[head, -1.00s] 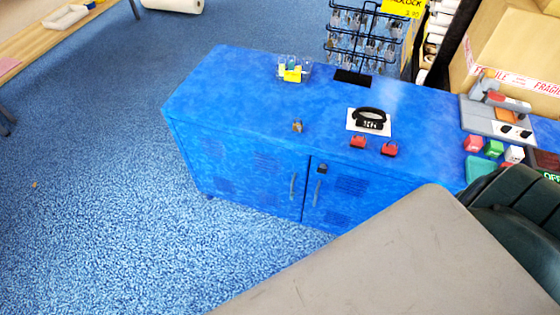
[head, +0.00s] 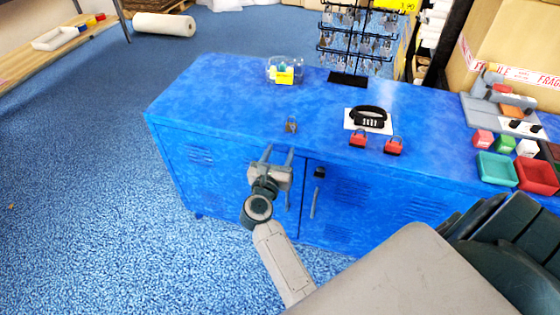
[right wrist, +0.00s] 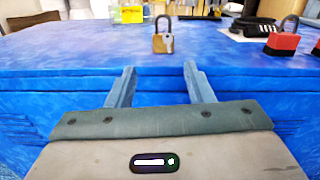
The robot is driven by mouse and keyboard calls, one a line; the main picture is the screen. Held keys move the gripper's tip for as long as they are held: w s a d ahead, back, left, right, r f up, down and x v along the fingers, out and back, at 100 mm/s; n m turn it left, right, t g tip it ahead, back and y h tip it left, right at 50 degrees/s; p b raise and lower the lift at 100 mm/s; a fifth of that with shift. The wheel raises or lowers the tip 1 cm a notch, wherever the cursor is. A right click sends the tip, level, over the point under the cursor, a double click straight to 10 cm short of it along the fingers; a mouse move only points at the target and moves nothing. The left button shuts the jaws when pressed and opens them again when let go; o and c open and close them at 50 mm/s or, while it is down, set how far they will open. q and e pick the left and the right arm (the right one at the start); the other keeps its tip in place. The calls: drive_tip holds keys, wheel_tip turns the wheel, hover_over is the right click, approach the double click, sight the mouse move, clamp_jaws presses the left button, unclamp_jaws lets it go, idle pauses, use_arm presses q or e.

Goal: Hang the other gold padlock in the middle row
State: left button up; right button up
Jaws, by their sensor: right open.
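A small gold padlock (head: 291,125) stands upright on the blue cabinet top (head: 230,103) near its front edge. In the right wrist view the padlock (right wrist: 163,42) shows its brass body and grey shackle, roughly centred beyond the fingertips. My right gripper (head: 279,151) is open and empty at the cabinet's front edge, short of the padlock and not touching it. Its spread fingers also show in the right wrist view (right wrist: 159,70). The black wire rack (head: 358,40) stands at the back of the cabinet with several padlocks on its rows. My left gripper is out of view.
Two red padlocks (head: 358,138) (head: 394,145) and a black lock on a white card (head: 369,119) lie right of the gold padlock. A clear box with a yellow tag (head: 284,74) stands at the back left. The cabinet's left top is clear.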

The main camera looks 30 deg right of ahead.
sight(290, 127)
drive_tip(key=shift+m+g, duration=0.3)
drive_tip(key=shift+m, duration=0.2)
drive_tip(key=x, duration=0.7)
drive_tip(key=shift+w+d+r+p, duration=0.1)
drive_tip(key=shift+d+r+p, duration=0.2)
drive_tip(key=shift+d, duration=0.05)
drive_tip(key=shift+x, duration=0.95)
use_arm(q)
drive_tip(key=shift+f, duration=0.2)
use_arm(e)
drive_tip(key=shift+w+d, duration=0.15)
drive_tip(key=shift+d, duration=0.05)
drive_tip(key=shift+c, duration=0.2)
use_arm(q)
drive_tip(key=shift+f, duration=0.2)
use_arm(e)
drive_tip(key=c, duration=0.7)
drive_tip(key=shift+c, duration=0.2)
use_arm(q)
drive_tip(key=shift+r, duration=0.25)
use_arm(e)
drive_tip(key=shift+a+r, duration=0.1)
drive_tip(key=shift+r, duration=0.15)
